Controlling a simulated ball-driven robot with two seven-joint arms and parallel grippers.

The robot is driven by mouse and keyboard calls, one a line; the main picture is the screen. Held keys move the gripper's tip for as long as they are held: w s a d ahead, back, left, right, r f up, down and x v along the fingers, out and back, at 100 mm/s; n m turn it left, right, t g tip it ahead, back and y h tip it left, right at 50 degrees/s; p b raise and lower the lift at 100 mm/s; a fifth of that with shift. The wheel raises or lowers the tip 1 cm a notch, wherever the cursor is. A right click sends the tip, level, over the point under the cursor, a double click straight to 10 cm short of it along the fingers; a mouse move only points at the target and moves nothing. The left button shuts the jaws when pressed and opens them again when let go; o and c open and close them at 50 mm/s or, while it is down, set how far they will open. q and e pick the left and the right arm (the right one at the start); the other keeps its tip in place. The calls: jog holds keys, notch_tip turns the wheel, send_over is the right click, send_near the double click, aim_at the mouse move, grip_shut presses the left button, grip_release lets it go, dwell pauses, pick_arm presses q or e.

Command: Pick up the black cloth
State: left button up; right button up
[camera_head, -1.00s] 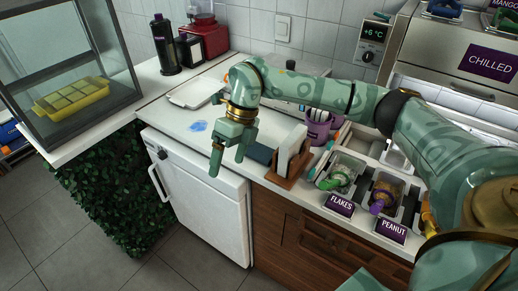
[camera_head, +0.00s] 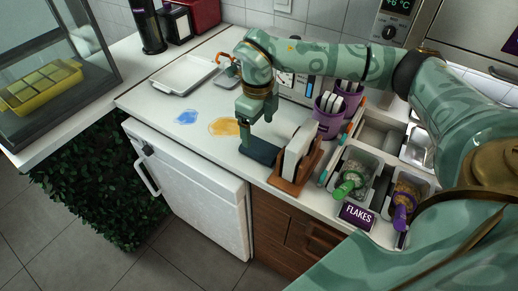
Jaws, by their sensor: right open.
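The black cloth (camera_head: 259,151) is a small folded, dark slate-coloured piece lying flat on the white counter, left of a wooden holder. My right gripper (camera_head: 256,117) points down just above the cloth's back edge, with its jaws open. The near finger reaches close to the cloth; I cannot tell whether it touches. Nothing shows between the fingers. My left gripper is not in view.
The wooden holder (camera_head: 285,178) with white cards stands close right of the cloth. Purple cups (camera_head: 327,122) and topping tubs (camera_head: 355,171) are further right. Blue (camera_head: 187,117) and yellow (camera_head: 224,127) spills and a white tray (camera_head: 184,75) lie left on the counter.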

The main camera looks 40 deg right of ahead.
aim_at(258, 146)
jog(key=shift+a+f, duration=0.1)
jog(key=shift+f, duration=0.5)
jog(key=f, duration=0.1)
jog(key=f+b, duration=0.1)
jog(key=f, duration=0.1)
jog(key=f+b, duration=0.1)
jog(key=f, duration=0.1)
jog(key=shift+s+a+f, duration=0.1)
jog(key=shift+s+a, duration=0.1)
jog(key=shift+s, duration=0.1)
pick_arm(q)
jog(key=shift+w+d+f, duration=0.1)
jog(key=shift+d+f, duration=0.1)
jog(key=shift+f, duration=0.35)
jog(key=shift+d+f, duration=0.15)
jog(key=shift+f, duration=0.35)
pick_arm(e)
jog(key=shift+c, duration=0.3)
jog(key=c, duration=1.1)
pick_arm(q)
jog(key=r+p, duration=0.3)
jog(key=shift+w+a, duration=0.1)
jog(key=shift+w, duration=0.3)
pick_arm(e)
notch_tip(258, 146, up, 10)
jog(key=shift+r, duration=0.15)
